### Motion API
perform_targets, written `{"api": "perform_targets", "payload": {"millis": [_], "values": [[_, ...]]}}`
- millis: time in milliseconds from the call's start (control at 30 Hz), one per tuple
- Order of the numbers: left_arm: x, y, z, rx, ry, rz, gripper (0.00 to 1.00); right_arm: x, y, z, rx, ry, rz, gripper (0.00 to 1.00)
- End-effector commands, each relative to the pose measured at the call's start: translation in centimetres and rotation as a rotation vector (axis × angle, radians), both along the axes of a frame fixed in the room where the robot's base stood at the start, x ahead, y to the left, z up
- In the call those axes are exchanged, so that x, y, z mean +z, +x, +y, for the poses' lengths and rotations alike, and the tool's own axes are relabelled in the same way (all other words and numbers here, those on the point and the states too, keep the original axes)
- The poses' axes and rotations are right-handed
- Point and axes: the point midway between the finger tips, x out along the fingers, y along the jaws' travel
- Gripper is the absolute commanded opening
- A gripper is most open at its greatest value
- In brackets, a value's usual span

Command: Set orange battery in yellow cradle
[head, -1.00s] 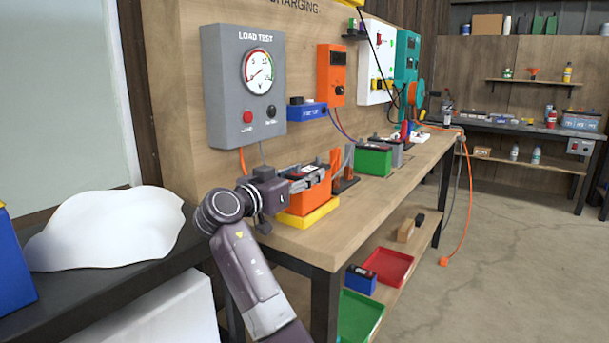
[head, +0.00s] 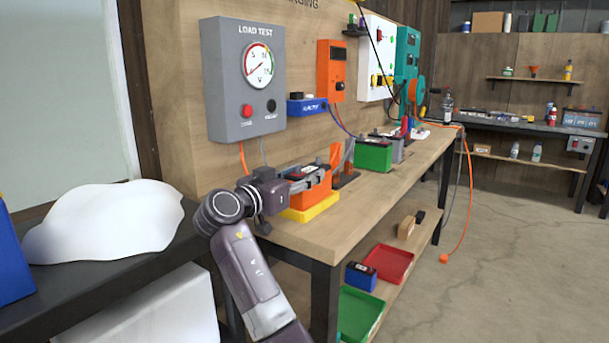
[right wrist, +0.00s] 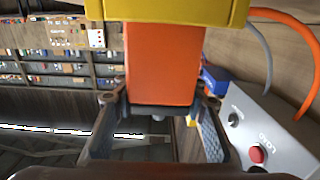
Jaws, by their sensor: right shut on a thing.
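The orange battery (head: 313,193) is upright on the load-test bench, directly above the yellow cradle (head: 318,209). My right gripper (head: 302,183) reaches it from the left and is shut on its upper part. In the right wrist view the battery (right wrist: 150,65) lies between the two fingers of the gripper (right wrist: 160,100). Its lower end meets the rim of the yellow cradle (right wrist: 180,11), with no gap showing. The cradle's inside is hidden, so how deep the battery sits cannot be told. My left gripper is not in view.
A grey load-test box (head: 243,82) hangs on the panel above the wooden bench (head: 365,212). A green battery (head: 373,155) stands farther along it. A red tray (head: 389,265) and a green tray (head: 358,312) are on the shelf below. The bench's front strip is clear.

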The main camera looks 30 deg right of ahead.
Motion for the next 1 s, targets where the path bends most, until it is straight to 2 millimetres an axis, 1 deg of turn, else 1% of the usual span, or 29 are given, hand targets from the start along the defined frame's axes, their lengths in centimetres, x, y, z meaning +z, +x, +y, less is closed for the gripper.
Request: {"api": "perform_targets", "payload": {"millis": [33, 167, 200, 333, 367, 533, 567, 600, 733, 867, 1000], "values": [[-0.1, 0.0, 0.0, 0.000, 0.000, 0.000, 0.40, 0.4, -0.1, 0.0, 0.001, -0.007, -0.008, 0.00], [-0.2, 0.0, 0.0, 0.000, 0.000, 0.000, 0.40, 0.2, -0.1, 0.0, 0.001, -0.007, -0.008, 0.00], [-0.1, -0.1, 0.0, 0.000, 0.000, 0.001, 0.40, 0.3, -0.1, 0.0, 0.001, -0.007, -0.009, 0.43], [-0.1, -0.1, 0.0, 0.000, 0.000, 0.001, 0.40, 0.1, 0.0, 0.0, 0.001, -0.005, -0.006, 0.58], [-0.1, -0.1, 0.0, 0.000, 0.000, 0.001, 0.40, 0.1, 0.0, 0.0, 0.001, -0.005, -0.006, 0.60], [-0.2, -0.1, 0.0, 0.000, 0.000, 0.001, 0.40, -0.1, 0.0, 0.0, 0.000, -0.003, -0.003, 0.60], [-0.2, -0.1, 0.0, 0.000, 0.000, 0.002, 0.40, -0.7, 0.0, 0.0, -0.001, 0.006, 0.007, 0.60], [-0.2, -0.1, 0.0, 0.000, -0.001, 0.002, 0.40, -0.8, 0.0, 0.0, 0.000, 0.006, 0.007, 0.60], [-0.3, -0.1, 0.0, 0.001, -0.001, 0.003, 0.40, -0.6, -0.2, 0.7, 0.002, 0.004, 0.004, 0.60], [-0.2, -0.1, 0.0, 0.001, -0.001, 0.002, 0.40, -0.5, -0.9, 2.6, 0.004, 0.003, 0.001, 0.60], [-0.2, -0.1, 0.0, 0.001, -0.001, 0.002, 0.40, -0.4, -2.1, 5.5, 0.004, 0.002, 0.000, 0.60]]}}
